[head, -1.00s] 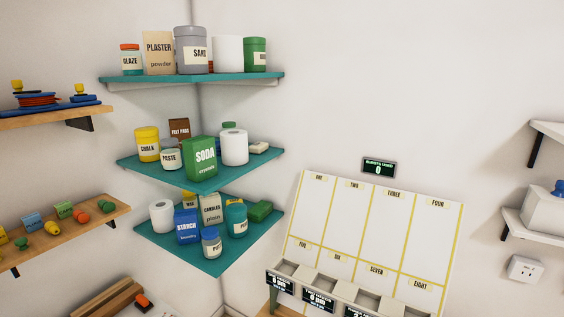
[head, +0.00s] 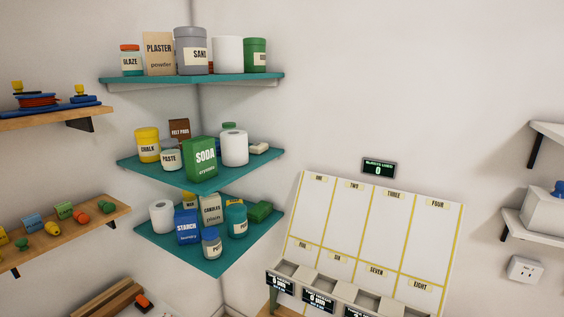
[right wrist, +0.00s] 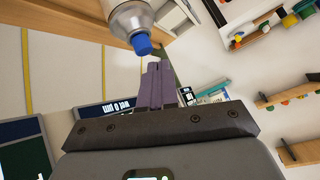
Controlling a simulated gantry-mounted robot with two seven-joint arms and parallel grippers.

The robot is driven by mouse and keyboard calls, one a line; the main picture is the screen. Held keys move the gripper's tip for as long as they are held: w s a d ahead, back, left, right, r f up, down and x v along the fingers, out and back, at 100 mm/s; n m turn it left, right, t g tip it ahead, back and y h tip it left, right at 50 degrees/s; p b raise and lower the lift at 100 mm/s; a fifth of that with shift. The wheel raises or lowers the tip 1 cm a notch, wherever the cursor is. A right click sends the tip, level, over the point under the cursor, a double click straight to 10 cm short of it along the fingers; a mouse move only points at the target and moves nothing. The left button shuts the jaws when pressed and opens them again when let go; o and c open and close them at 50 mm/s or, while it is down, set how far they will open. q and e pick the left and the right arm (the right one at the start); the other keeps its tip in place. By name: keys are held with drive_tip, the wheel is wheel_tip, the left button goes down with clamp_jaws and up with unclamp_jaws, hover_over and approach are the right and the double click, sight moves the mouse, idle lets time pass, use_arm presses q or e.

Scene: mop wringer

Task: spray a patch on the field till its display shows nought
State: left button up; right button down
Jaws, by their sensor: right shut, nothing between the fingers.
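The field is a white board (head: 325,222) with yellow lines, split into patches labelled ONE to EIGHT, at the lower right of the head view. A small dark display (head: 378,169) on the wall above it reads 0; its upper line is too small to read. Dark displays (head: 318,301) sit along the ledge below the board, partly cut off. In the right wrist view, a pale can or bottle with a blue tip (right wrist: 142,44) is just beyond my right gripper (right wrist: 160,68). The purple fingers are shut and empty. My left gripper is not in view.
Teal corner shelves (head: 262,78) hold several jars and boxes. A wooden shelf (head: 85,228) with small coloured items is on the left wall. White shelves (head: 522,232) and a socket (head: 525,268) are at right.

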drive_tip(key=shift+f, duration=0.3)
idle(0.7)
drive_tip(key=shift+p, duration=0.6)
drive_tip(key=shift+f, duration=0.45)
idle(0.9)
drive_tip(key=shift+r, duration=0.1)
wheel_tip(320, 180, up, 6)
drive_tip(key=p, duration=0.7)
drive_tip(key=shift+r, duration=0.2)
idle(1.1)
